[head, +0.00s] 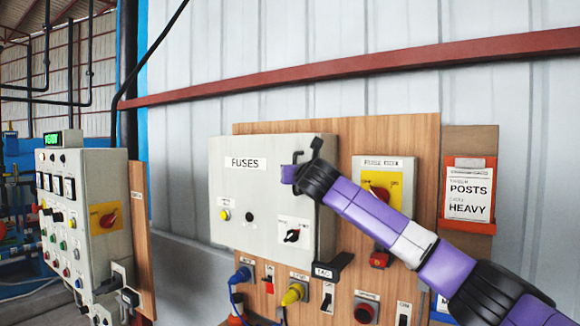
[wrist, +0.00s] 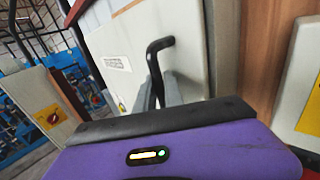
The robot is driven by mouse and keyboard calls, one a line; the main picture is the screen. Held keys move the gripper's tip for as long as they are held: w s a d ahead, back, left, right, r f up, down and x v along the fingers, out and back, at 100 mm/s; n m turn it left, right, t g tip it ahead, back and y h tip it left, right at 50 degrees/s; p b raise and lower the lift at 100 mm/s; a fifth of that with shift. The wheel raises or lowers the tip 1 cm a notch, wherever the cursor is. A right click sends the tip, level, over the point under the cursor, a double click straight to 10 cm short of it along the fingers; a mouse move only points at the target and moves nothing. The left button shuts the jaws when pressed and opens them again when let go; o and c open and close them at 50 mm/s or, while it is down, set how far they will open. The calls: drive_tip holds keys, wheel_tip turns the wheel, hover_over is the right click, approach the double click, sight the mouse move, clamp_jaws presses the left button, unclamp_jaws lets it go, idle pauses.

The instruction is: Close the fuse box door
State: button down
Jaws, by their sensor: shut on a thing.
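The fuse box (head: 265,215) is a light grey box labelled FUSES, mounted on a wooden board. Its door face looks flat and roughly flush with the box, but I cannot tell whether a small gap remains. A black bent handle (head: 316,150) stands out at the upper right of the door; it also shows in the wrist view (wrist: 155,62). My gripper (head: 297,172) reaches in from the right and is shut on the handle. In the wrist view its grey fingers (wrist: 160,92) are around the handle's lower part, which is partly hidden.
Right of the box are a switch panel with a red knob on yellow (head: 380,192) and a POSTS HEAVY sign holder (head: 468,195). Plugs and switches sit below, including a blue plug (head: 240,275) and a yellow one (head: 293,293). A grey control cabinet (head: 85,215) stands at left.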

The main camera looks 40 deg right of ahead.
drive_tip(key=shift+w+d+r+p, duration=0.15)
drive_tip(key=shift+d+p, duration=0.35)
drive_tip(key=shift+d, duration=0.6)
drive_tip(key=c, duration=1.7)
unclamp_jaws()
drive_tip(key=shift+d, duration=0.15)
drive_tip(key=b+v, duration=0.2)
drive_tip(key=v, duration=0.6)
drive_tip(key=shift+w+b, duration=0.1)
drive_tip(key=shift+b, duration=0.3)
drive_tip(key=shift+a, duration=0.25)
